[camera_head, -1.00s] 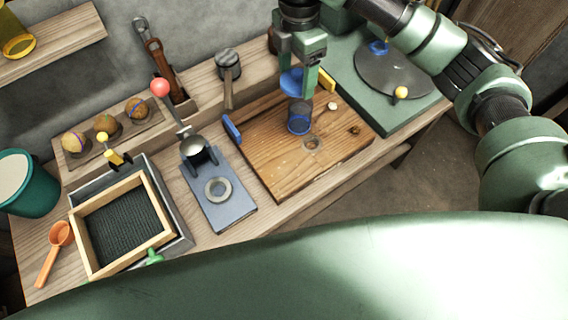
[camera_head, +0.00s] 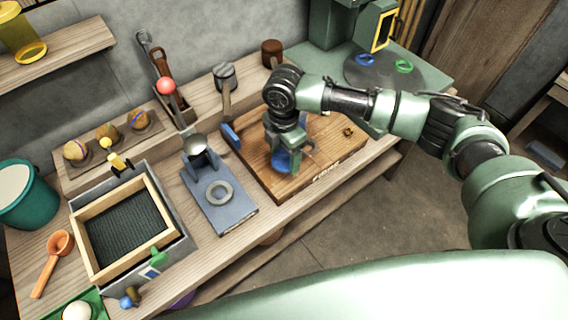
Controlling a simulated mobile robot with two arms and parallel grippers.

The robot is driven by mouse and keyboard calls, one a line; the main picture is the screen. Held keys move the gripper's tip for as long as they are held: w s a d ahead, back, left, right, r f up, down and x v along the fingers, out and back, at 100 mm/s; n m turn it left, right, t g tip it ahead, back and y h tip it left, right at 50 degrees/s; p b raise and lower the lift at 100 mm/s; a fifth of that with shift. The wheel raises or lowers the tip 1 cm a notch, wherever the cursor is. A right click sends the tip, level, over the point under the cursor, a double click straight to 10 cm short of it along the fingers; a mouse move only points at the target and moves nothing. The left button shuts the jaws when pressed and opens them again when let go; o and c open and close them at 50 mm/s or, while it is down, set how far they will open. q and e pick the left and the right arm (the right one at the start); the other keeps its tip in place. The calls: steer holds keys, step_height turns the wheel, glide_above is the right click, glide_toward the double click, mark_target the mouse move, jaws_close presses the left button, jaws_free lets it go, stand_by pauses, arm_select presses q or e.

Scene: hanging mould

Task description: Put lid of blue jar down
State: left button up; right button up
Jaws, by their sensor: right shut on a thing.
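My right gripper (camera_head: 286,158) points down over the wooden board (camera_head: 330,158), shut on a blue thing (camera_head: 284,164) low at the board's surface. The blue thing looks like the lid of the blue jar, but the fingers cover much of it. I cannot tell whether it touches the board. The jar itself cannot be made out apart from it; my right wrist and gripper hide the middle of the board. My left gripper is not in view.
Left of the board is a blue-grey press plate with a ring (camera_head: 219,193). A wooden frame (camera_head: 122,228) over a dark mesh and an orange scoop (camera_head: 55,258) lie further left. A mallet (camera_head: 225,82) stands behind. A green turntable base (camera_head: 432,80) is at the back right.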

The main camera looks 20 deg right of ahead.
mark_target(284, 159)
steer(key=shift+f, duration=0.75)
step_height(284, 159, down, 3)
steer(key=shift+r, duration=0.2)
steer(key=shift+f, duration=0.5)
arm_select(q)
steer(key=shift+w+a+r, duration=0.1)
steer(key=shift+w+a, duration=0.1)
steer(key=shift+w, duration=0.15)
arm_select(e)
steer(key=shift+f, duration=0.2)
steer(key=o, duration=1.3)
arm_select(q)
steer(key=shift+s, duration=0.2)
